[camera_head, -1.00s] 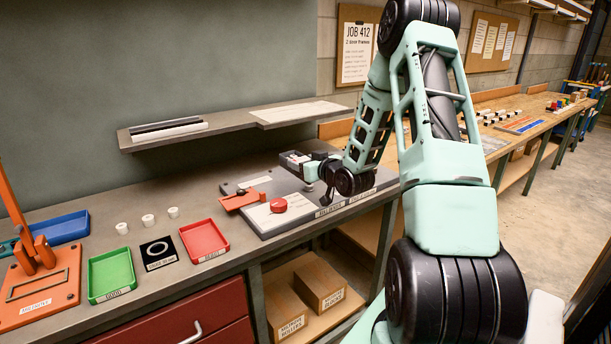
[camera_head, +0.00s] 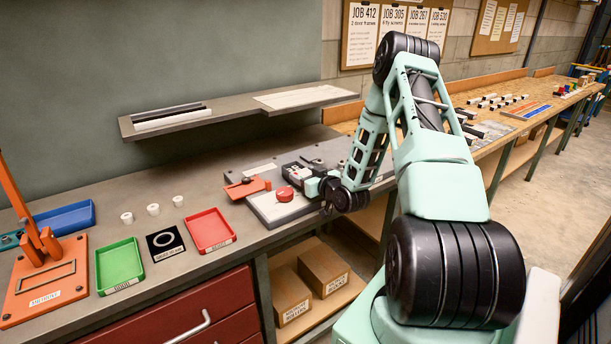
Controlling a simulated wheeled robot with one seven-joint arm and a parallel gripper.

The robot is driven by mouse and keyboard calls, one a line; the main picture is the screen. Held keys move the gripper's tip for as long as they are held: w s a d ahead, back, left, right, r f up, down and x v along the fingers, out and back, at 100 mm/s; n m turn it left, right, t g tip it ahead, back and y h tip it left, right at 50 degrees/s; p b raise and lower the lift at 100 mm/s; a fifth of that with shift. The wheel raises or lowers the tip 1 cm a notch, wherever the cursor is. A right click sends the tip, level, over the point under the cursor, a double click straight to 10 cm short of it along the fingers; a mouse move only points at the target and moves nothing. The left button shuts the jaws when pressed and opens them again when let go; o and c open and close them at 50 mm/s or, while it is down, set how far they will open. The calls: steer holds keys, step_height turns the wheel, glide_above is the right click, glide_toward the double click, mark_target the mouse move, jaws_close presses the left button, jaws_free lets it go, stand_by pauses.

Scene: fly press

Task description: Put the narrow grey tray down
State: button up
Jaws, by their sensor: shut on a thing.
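My gripper (camera_head: 313,184) is at the front of the grey fixture board on the bench, just right of the red knob. The tray is small in the view and my wrist partly covers this area. I cannot tell whether the tray touches the board or hangs just above it.
A red knob (camera_head: 284,194) and an orange-red bracket (camera_head: 247,187) sit close to the left. A red tray (camera_head: 207,231), a green tray (camera_head: 120,266), a black ring mat (camera_head: 165,242) and white cups (camera_head: 153,209) stand further left. A shelf (camera_head: 235,109) overhangs behind.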

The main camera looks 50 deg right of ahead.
steer(key=shift+f, duration=0.3)
steer(key=shift+f, duration=0.1)
steer(key=o, duration=1.1)
steer(key=shift+o, duration=0.2)
